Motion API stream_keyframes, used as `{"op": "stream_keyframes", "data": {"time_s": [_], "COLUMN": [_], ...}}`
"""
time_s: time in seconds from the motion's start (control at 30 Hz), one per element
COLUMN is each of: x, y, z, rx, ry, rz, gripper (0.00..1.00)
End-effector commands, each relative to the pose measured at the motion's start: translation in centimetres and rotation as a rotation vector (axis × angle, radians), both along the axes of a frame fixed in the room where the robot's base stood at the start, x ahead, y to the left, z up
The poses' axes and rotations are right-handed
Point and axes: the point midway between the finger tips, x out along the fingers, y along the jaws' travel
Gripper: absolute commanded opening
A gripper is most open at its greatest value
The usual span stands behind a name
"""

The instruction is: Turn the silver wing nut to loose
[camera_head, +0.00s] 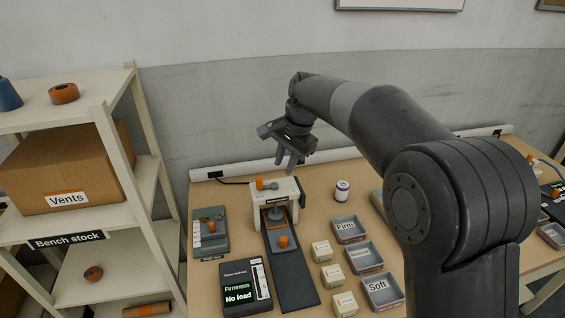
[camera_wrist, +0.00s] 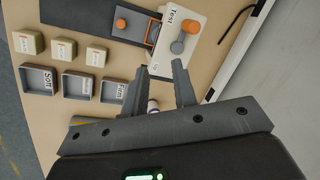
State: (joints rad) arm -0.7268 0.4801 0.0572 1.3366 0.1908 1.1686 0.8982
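A cream test fixture (camera_head: 287,194) stands on the bench, and it shows with its "Test" label in the wrist view (camera_wrist: 171,15). On its top are an orange knob (camera_wrist: 193,25) and a small grey round part (camera_wrist: 177,47). I cannot make out clearly whether this grey part is the silver wing nut, as its shape is too small to tell. My gripper (camera_head: 286,166) hangs above and behind the fixture, touching nothing. In the wrist view its two fingers (camera_wrist: 160,77) are apart with nothing held between them.
A dark slide with an orange knob (camera_head: 283,242) runs forward from the fixture. A readout (camera_head: 240,288) says "No load". Grey trays (camera_head: 362,257) and cream blocks (camera_head: 332,275) lie to the right. A small jar (camera_head: 342,190) stands behind them. A shelf (camera_head: 65,230) stands left.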

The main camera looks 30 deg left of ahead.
Motion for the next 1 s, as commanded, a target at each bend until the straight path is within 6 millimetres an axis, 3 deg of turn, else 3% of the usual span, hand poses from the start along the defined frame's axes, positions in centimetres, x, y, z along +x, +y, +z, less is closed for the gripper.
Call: {"op": "stream_keyframes", "data": {"time_s": [0.17,0.27,0.47,0.8,1.0], "x": [0.5,0.9,0.4,-4.4,-7.4], "y": [-2.6,-6.4,-16.0,-30.7,-36.0], "z": [1.4,3.1,6.3,8.7,8.5], "rx": [0.003,0.004,-0.010,-0.073,-0.112], "ry": [-0.028,-0.066,-0.167,-0.322,-0.380], "rz": [0.000,0.002,0.017,0.045,0.059], "gripper": [0.25,0.25,0.25,0.25,0.25]}}
